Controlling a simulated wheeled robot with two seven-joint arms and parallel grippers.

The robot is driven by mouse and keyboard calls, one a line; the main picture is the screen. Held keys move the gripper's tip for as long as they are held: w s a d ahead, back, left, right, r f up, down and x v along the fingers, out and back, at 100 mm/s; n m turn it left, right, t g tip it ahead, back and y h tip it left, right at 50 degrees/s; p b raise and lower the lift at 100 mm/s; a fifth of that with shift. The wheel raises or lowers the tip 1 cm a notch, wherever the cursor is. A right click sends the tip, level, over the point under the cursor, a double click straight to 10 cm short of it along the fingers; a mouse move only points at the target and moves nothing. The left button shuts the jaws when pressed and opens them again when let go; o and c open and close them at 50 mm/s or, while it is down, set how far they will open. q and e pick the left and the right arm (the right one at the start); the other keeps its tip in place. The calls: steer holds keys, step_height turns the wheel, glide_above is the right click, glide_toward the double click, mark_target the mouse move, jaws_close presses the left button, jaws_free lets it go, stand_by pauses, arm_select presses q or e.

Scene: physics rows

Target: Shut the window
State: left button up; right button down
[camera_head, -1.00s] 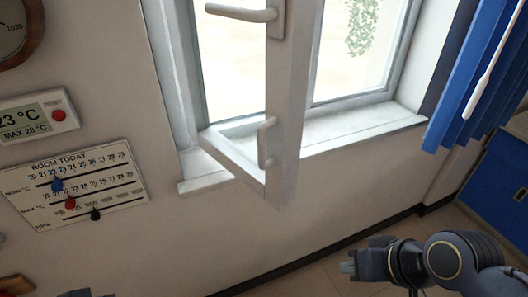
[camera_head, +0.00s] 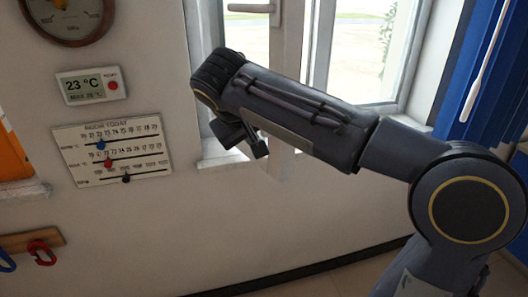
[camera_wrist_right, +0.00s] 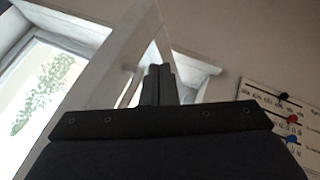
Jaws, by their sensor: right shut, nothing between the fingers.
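The window's white sash (camera_head: 289,35) stands swung inward, away from the frame, with its handle (camera_head: 250,8) at the top of the head view. My right arm covers much of the sash, including its lower part. My right gripper (camera_head: 245,142) hangs below the wrist, in front of the sash's left side. In the right wrist view its fingers (camera_wrist_right: 159,84) are shut and empty, close to the white sash (camera_wrist_right: 105,75); whether they touch it I cannot tell. My left gripper is out of view.
The wall at left holds a round gauge (camera_head: 68,18), a digital thermometer (camera_head: 92,86) and a slider board (camera_head: 112,150). Hooks (camera_head: 40,250) sit low left. Blue blinds (camera_head: 485,75) with a white wand (camera_head: 483,65) hang at right. The wall below the window is clear.

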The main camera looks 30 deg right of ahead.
steer(key=shift+w+d+f+p, duration=0.25)
steer(key=shift+w+d+f, duration=0.4)
steer(key=shift+d+f, duration=0.55)
steer(key=shift+w+d+f+p, duration=0.2)
steer(key=shift+w+d+f, duration=0.45)
steer(key=shift+d+f, duration=0.55)
steer(key=shift+w+d+f+p, duration=0.25)
steer(key=shift+w+d+f, duration=0.55)
steer(key=shift+d, duration=0.6)
steer(key=shift+s, duration=0.15)
